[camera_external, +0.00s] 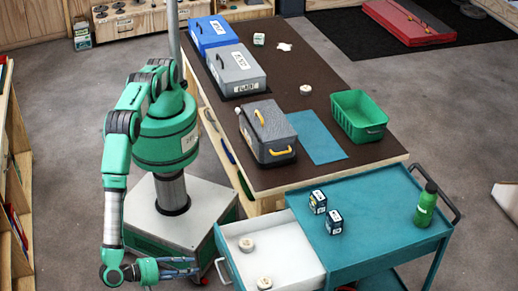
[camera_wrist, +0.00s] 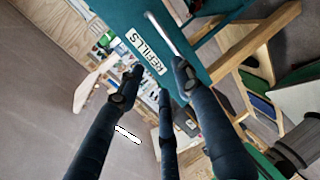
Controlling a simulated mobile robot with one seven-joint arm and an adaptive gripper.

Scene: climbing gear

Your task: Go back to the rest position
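My gripper (camera_external: 182,268) hangs low at the bottom left of the external view, at the end of my downward-reaching green arm. It is left of the open white drawer (camera_external: 280,264) and apart from it. In the wrist view my gripper (camera_wrist: 160,80) has its dark fingers spread, with nothing visible held between them. Beyond them is a teal front (camera_wrist: 115,25) with a "REFILLS" label (camera_wrist: 146,52) and a pale bar handle (camera_wrist: 163,35).
Two white round rolls (camera_external: 246,244) lie in the drawer of the teal cart (camera_external: 375,245). On the cart stand two small boxes (camera_external: 334,222) and a green bottle (camera_external: 426,205). The brown table (camera_external: 345,105) holds several boxes and a green basket (camera_external: 358,116). Shelves (camera_external: 18,170) stand left.

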